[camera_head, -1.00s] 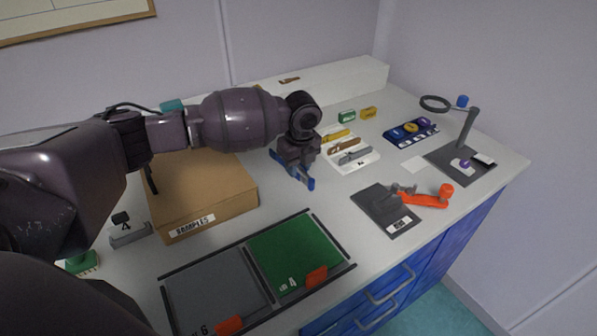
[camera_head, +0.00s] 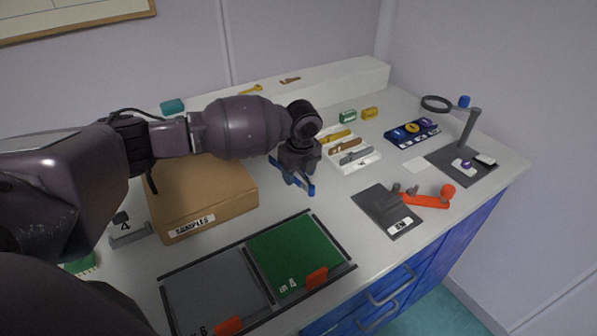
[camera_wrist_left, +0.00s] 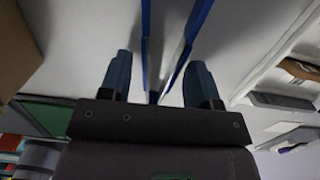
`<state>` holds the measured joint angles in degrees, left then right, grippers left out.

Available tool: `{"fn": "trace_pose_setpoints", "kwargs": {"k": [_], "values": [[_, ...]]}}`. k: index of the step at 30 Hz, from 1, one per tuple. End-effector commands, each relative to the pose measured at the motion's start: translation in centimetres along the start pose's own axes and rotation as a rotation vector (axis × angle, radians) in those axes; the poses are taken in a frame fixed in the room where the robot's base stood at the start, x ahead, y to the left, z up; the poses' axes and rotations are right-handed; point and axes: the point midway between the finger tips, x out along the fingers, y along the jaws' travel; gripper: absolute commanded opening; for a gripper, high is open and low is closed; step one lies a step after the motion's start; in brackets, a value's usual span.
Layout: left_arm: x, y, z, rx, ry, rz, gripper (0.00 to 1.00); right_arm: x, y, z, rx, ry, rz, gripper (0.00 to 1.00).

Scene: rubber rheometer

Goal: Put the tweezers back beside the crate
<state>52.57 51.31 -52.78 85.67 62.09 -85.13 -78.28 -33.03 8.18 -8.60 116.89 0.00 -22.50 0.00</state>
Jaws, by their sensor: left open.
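The blue tweezers (camera_wrist_left: 146,40) show in the left wrist view as two long thin prongs running away from my left gripper (camera_wrist_left: 159,65). Their near end lies between the two fingers, with a gap on each side. My left gripper (camera_head: 292,178) is open, low over the bench just right of the cardboard crate (camera_head: 207,212) marked SAMPLES. In the head view I cannot clearly separate the tweezers from the blue fingers. I cannot tell whether the tweezers rest fully on the bench. My right gripper is not in view.
A white tray (camera_head: 371,158) with several tools stands close to the right of my left gripper. A green and grey board (camera_head: 250,273) lies in front. Bare bench separates the crate and tray.

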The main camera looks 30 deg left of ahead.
Motion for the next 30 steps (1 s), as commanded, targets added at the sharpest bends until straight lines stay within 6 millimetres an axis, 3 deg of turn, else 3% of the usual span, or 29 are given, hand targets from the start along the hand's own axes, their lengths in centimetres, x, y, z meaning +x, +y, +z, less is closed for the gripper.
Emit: {"fn": "trace_pose_setpoints", "kwargs": {"k": [5, 12, 21, 30], "values": [[-1.8, -0.1, 0.1, 0.0, -0.002, -0.004, 0.57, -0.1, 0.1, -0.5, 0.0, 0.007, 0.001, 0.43], [-6.4, -0.1, 0.1, -0.001, -0.003, -0.006, 0.57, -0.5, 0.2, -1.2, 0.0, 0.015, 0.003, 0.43], [-11.0, 0.0, 0.1, 0.0, -0.002, -0.003, 0.57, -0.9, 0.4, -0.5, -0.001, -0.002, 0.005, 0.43], [-12.2, 0.0, 0.0, 0.0, 0.0, 0.0, 0.57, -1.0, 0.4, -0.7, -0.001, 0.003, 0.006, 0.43]]}}
